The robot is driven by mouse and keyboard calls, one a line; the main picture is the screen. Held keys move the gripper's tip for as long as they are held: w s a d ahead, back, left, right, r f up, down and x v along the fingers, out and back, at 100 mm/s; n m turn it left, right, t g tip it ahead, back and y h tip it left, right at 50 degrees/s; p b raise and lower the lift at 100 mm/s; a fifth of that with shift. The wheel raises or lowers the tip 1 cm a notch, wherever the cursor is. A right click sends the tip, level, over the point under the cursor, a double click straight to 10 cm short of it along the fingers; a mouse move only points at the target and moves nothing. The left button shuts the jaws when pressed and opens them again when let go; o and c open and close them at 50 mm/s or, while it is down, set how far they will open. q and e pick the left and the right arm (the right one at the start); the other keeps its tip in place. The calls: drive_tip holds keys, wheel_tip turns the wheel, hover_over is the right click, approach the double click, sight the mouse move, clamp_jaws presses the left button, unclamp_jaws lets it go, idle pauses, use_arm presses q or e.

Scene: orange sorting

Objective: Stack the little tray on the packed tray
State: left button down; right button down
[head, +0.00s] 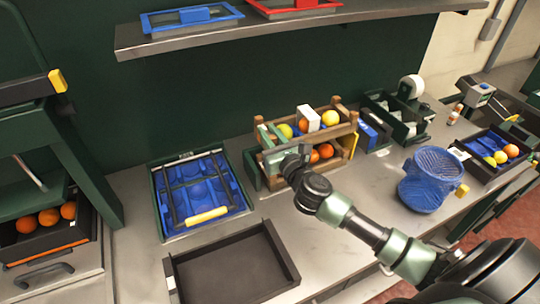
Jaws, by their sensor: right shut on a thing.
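A wooden tray (345,128) holds oranges, yellow fruit and a white box. It sits above, and seems to rest on, a lower wooden tray (337,161) with oranges in it. My right gripper (291,162) is at the front left of these trays, shut on what looks like the left front part of the upper tray. My own wrist hides part of the lower tray, so the contact between the trays cannot be made out fully. My left gripper is not in view.
A blue-lined tray (238,206) and an empty black tray (183,288) stand to the left. A blue bin (428,180) and a dark fruit tray (472,165) are at the right. A shelf (270,38) with blue and red trays hangs above. Bare counter lies in front of the wooden trays.

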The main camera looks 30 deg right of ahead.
wheel_tip(320, 180, down, 4)
drive_tip(key=shift+f+b, duration=0.1)
drive_tip(key=shift+b, duration=0.35)
drive_tip(key=shift+f+b, duration=0.65)
drive_tip(key=shift+f, duration=1.05)
drive_tip(key=shift+f, duration=0.2)
drive_tip(key=c, duration=1.3)
unclamp_jaws()
